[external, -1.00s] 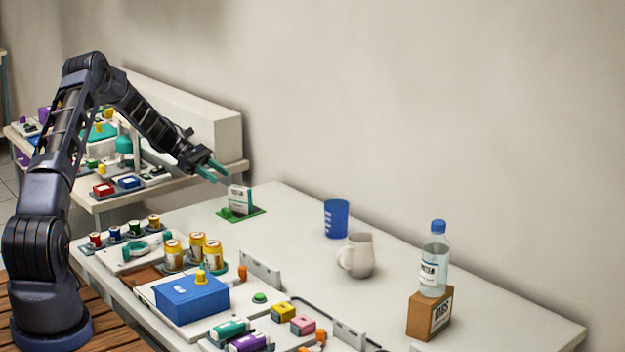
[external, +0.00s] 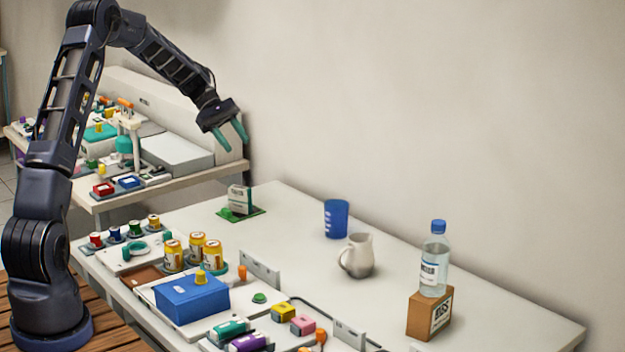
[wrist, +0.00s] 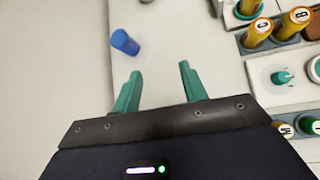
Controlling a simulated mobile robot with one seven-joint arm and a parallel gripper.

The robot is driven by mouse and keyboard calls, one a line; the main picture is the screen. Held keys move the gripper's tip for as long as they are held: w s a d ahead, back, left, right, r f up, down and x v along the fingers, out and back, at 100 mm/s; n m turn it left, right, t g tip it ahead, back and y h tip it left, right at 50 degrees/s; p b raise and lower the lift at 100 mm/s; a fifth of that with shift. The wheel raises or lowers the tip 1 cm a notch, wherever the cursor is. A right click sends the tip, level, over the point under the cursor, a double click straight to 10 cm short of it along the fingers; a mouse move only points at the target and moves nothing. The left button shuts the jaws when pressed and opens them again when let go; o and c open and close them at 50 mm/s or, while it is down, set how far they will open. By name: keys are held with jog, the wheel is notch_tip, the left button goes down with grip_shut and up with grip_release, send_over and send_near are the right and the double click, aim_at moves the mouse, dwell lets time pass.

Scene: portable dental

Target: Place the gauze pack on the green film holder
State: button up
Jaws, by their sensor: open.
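The gauze pack (external: 239,198) is a small white box with a dark green label. It stands, slightly tilted, on the green film holder (external: 256,212) at the far left of the white table. My gripper (external: 232,137) is open and empty, raised above and apart from the pack. In the wrist view my gripper's two teal fingers (wrist: 160,88) are spread with nothing between them. The pack and the holder do not show in the wrist view.
A blue cup (external: 336,218), a white mug (external: 358,256) and a bottle (external: 434,262) on a brown box (external: 430,312) stand to the right. A blue box (external: 190,298), yellow-brown jars (external: 213,256) and trays crowd the front. The table's middle is clear.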

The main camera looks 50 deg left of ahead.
jog(key=s+d+r+m+y, duration=0.6)
jog(key=s+d+r+m, duration=0.2)
jog(key=s+d+r, duration=1.1)
jog(key=s+d+m+t+y, duration=0.1)
jog(key=s+d+m, duration=0.2)
jog(key=s, duration=0.6)
jog(key=s+d+f+m+t+y, duration=0.1)
jog(key=s+d+m, duration=0.1)
jog(key=s, duration=0.7)
jog(key=s+d+f+m+y, duration=0.1)
jog(key=s+d+m, duration=0.2)
jog(key=s, duration=0.5)
jog(key=shift+s+d+f+m+t, duration=0.2)
jog(key=shift+s+d+m+t, duration=0.15)
jog(key=shift+m, duration=0.25)
